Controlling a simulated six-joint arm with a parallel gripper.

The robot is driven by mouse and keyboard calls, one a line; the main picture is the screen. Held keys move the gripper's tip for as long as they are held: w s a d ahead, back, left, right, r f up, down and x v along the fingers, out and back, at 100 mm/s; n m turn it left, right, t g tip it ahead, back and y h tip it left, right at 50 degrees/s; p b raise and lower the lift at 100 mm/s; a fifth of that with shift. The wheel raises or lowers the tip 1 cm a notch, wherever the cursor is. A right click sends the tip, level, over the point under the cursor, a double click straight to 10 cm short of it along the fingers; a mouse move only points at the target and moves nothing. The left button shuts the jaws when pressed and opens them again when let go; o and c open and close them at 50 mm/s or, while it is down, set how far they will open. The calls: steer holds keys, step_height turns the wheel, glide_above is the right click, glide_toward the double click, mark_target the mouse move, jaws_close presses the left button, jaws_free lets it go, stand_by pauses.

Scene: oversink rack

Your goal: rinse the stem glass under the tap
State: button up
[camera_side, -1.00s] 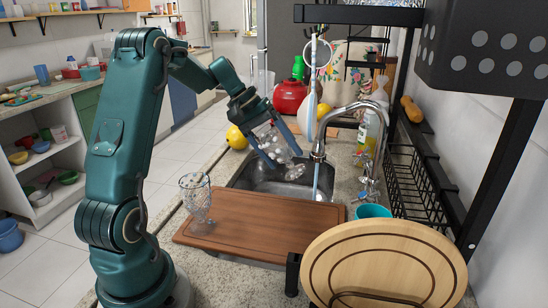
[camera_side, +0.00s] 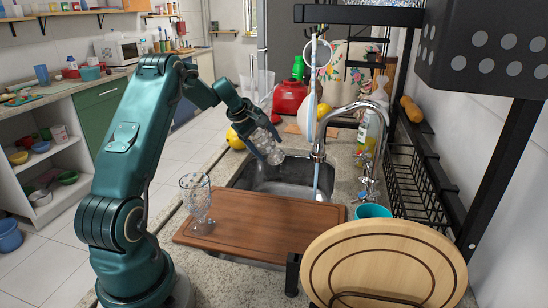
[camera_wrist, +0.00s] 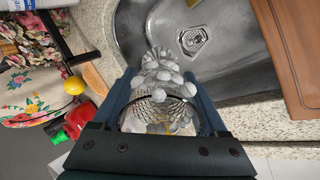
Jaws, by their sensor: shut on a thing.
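The stem glass (camera_side: 271,153) is clear with a cut pattern and hangs tilted in my gripper (camera_side: 264,145). In the wrist view the glass (camera_wrist: 160,97) lies between the two fingers of my gripper (camera_wrist: 161,86), with white foam-like blobs on it. The glass is above the left part of the sink (camera_side: 283,185). The chrome tap (camera_side: 345,110) arches over the sink, to the right of the glass. A pale blue water stream (camera_side: 316,178) falls from its spout, apart from the glass.
A second patterned glass (camera_side: 196,208) stands upright at the left end of the wooden board (camera_side: 260,226), in front of the sink. A round wooden board (camera_side: 385,266) and a teal cup (camera_side: 372,211) are front right. A black rack (camera_side: 410,180) lines the wall.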

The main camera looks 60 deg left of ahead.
steer(key=w+d, duration=0.4)
steer(key=w+d+f, duration=0.1)
steer(key=f, duration=0.3)
steer(key=w+d+f, duration=0.1)
steer(key=f, duration=0.4)
steer(key=w+d+f, duration=0.2)
steer(key=f, duration=0.2)
steer(key=shift+f, duration=0.3)
steer(key=shift+w+d, duration=0.65)
steer(key=shift+d, duration=0.05)
steer(key=shift+d, duration=0.2)
steer(key=shift+s+d, duration=0.1)
steer(key=shift+s, duration=0.15)
steer(key=shift+w, duration=0.1)
stand_by(0.4)
steer(key=shift+w+a, duration=0.15)
steer(key=shift+a, duration=0.15)
